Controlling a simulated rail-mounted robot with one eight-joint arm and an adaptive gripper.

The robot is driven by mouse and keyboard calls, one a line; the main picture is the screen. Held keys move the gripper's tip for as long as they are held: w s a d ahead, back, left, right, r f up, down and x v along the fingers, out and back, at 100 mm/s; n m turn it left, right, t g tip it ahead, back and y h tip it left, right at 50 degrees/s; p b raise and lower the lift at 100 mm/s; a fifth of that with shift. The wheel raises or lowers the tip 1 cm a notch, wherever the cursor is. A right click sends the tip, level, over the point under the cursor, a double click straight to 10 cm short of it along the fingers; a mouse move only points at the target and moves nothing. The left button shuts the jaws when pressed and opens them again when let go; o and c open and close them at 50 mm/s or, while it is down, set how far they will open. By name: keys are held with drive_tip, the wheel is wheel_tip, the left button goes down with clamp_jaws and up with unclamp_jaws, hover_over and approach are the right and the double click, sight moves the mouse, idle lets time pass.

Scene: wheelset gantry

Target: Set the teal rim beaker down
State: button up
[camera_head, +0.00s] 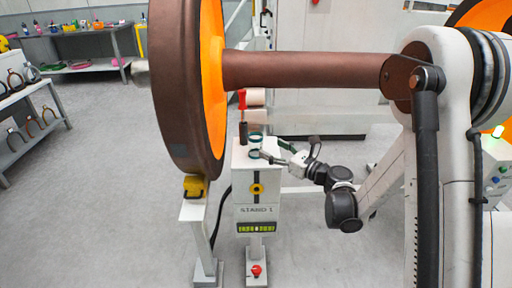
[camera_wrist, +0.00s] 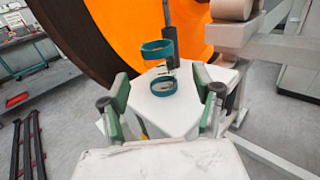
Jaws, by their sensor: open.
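The teal rim beaker (camera_wrist: 158,50) stands upright on the white top of Stand 1 in the wrist view. It has a teal band at the rim, a teal ring at the bottom and see-through walls. My gripper (camera_wrist: 167,92) is open, with one green-padded finger on each side of the picture. The beaker is ahead of the fingers, between their lines, with a visible gap to each. In the head view, the beaker (camera_head: 256,136) is small on the stand's top, and my gripper (camera_head: 271,151) comes to it from the right. Its lower part is hard to make out there.
Stand 1 (camera_head: 257,190) has a narrow top. A red-handled tool (camera_head: 242,118) stands at its back left, close to the beaker. The big brown and orange wheel (camera_head: 180,90) rises just left, with its axle (camera_head: 300,69) above. A yellow block (camera_head: 195,187) sits under the wheel.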

sight(261, 143)
drive_tip(key=b+x, duration=0.1)
drive_tip(key=x, duration=0.7)
drive_tip(key=shift+a, duration=0.15)
drive_tip(key=c, duration=1.2)
